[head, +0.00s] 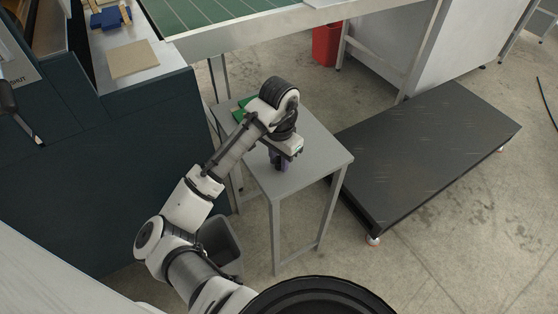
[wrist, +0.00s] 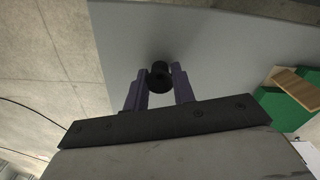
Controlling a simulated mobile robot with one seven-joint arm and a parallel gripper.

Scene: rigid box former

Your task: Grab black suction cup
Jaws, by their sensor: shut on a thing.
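The black suction cup (wrist: 160,75) is a small dark round piece in the wrist view. It sits between the tips of my gripper's two purple fingers, over the grey table top (wrist: 225,50). My gripper (wrist: 159,80) is shut on it. In the head view my gripper (head: 280,163) points down over the small grey table (head: 318,150), close to its top. The suction cup is hidden there by the gripper. I cannot tell whether the cup still touches the table.
Green blocks (wrist: 285,108) and a wooden piece (wrist: 295,86) lie on the table to the right in the wrist view. A low black platform (head: 440,150) stands right of the table. A red bin (head: 325,45) is behind.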

